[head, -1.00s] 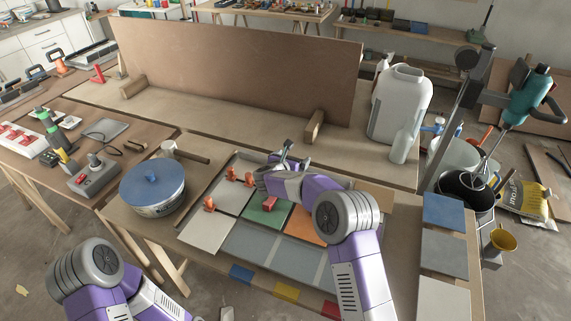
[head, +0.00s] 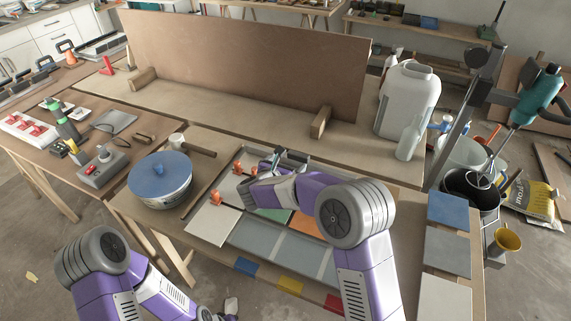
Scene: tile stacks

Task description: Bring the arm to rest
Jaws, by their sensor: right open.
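My right arm reaches in from the lower right over the tile board, and my right gripper (head: 287,156) is above the board's far part, pointing away. Its fingers look apart, with nothing seen between them. The tile board (head: 196,212) holds a white tile (head: 212,225), grey tiles (head: 262,240), and green and orange tiles partly hidden by my right arm. Orange clips (head: 243,197) stand on the board.
A blue-lidded tub (head: 160,178) stands left of the board. A tall brown panel (head: 245,65) stands behind it. A white jug (head: 407,100) and a bottle (head: 409,140) are at the back right. Blue (head: 452,208), grey and white tiles lie at the right edge.

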